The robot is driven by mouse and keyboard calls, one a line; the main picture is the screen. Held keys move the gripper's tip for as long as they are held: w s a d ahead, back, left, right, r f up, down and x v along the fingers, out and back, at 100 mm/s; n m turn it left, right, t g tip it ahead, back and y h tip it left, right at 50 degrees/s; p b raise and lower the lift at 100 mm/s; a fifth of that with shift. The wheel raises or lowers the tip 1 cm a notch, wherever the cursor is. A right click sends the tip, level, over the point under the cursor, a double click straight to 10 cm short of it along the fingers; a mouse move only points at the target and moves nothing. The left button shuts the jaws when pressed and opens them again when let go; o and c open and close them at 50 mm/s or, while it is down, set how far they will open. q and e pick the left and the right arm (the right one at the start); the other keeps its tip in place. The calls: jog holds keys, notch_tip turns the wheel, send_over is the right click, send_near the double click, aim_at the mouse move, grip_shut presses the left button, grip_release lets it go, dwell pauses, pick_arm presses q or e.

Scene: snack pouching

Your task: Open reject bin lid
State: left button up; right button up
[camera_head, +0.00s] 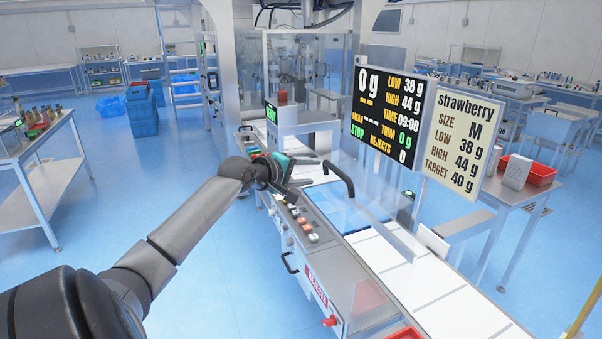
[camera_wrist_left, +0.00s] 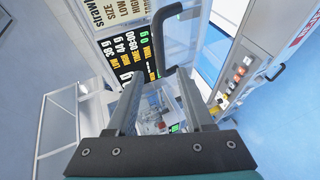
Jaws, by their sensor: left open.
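A red reject label (camera_head: 317,288) is on the front of the machine, partly readable, with a red knob below it. A clear box-like panel (camera_head: 370,298) stands beside the label; I cannot tell whether it is the reject bin lid. A dark handle (camera_head: 290,262) is on the front panel and also shows in the left wrist view (camera_wrist_left: 275,72). A larger curved black handle (camera_head: 340,178) sits on a clear guard above the belt. My left gripper (camera_head: 312,170) is open and empty, just left of this curved handle.
A black weight display (camera_head: 388,106) and a strawberry sign (camera_head: 458,140) stand behind the guard. The white conveyor (camera_head: 430,285) runs toward the lower right. Several buttons (camera_head: 306,225) line the machine's front edge. The blue floor (camera_head: 210,290) left of the machine is clear.

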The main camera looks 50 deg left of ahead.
pick_arm(q)
jog(key=shift+v, duration=1.3)
jog(key=s+f+m+g+y+b, duration=0.1)
jog(key=s+f+m+g+b, duration=0.2)
jog(key=f, duration=1.5)
jog(key=s+f+g+y+b, duration=0.15)
jog(key=s+f+b, duration=0.3)
jog(key=f, duration=1.35)
jog(key=s+d+f+m+g+b, duration=0.1)
jog(key=s+d+f+m, duration=0.2)
jog(key=f, duration=0.4)
jog(key=s+d+f+g+h+b, duration=0.1)
jog(key=s+d+f+g+b, duration=0.1)
jog(key=s+f, duration=0.4)
jog(key=s+d+f+m+g+b, duration=0.1)
jog(key=s+d+f+m, duration=0.15)
jog(key=f, duration=0.65)
jog(key=s+d+f+m+g+h+b, duration=0.1)
jog(key=s+d+f+m+b, duration=0.3)
jog(key=s+d+f, duration=0.6)
jog(key=s+d+f+m+g+h+b, duration=0.1)
jog(key=s+d+f+m+g+b, duration=0.2)
jog(key=s+d+f+m, duration=0.4)
jog(key=s+d+f, duration=0.4)
jog(key=s+d, duration=0.2)
jog(key=s, duration=0.2)
jog(key=shift+s+g+b, duration=0.3)
jog(key=shift+g+b, duration=0.05)
jog(key=shift+b, duration=0.05)
